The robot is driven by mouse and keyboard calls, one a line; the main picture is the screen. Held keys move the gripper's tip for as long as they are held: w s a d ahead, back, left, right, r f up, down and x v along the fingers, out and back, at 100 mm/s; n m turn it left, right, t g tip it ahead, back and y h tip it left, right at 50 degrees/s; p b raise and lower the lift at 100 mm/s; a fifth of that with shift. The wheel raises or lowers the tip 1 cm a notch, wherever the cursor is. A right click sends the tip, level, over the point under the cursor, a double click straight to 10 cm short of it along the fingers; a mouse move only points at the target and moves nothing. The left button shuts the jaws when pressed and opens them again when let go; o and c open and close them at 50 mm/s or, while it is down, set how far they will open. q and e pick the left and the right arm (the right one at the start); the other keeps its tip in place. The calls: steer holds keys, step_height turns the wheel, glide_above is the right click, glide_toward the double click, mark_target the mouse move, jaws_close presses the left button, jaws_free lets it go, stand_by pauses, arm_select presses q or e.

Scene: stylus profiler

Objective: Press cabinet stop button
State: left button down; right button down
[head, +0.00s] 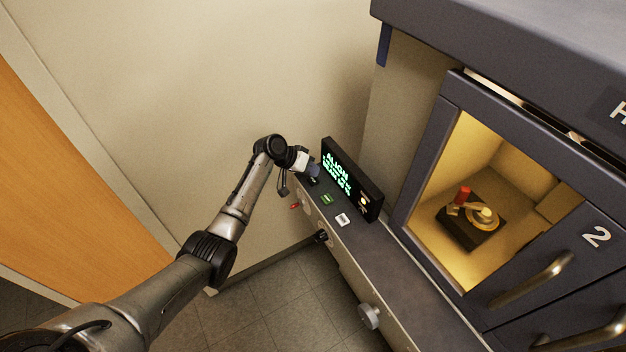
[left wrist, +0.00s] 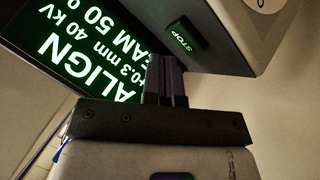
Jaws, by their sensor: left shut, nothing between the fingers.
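The stop button (left wrist: 184,37) is a small dark key with a green glowing STOP label in the left wrist view. A small green-lit key (head: 327,198) on the console ledge in the head view appears to be the same button. My left gripper (head: 314,171) is shut and empty at the far end of the ledge, close to the display. In the left wrist view its closed fingers (left wrist: 165,78) point toward the console, just short of the STOP key in the picture. I cannot tell their height above the surface. My right gripper is not in view.
A black display (head: 352,180) with green ALIGN text stands along the ledge. A white key (head: 342,220) lies nearer than the green one. A knob (head: 369,316) sticks out of the ledge's front. The cabinet (head: 440,140) with its lit window is at right; a bare wall is behind.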

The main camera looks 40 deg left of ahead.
arm_select(q)
steer(key=shift+f, duration=0.2)
steer(key=shift+f, duration=0.25)
stand_by(0.3)
steer(key=shift+f+b, duration=0.3)
steer(key=shift+f, duration=0.1)
stand_by(0.6)
steer(key=shift+r, duration=0.15)
steer(key=shift+r+p, duration=0.2)
steer(key=shift+p, duration=0.2)
steer(key=shift+r+p, duration=0.5)
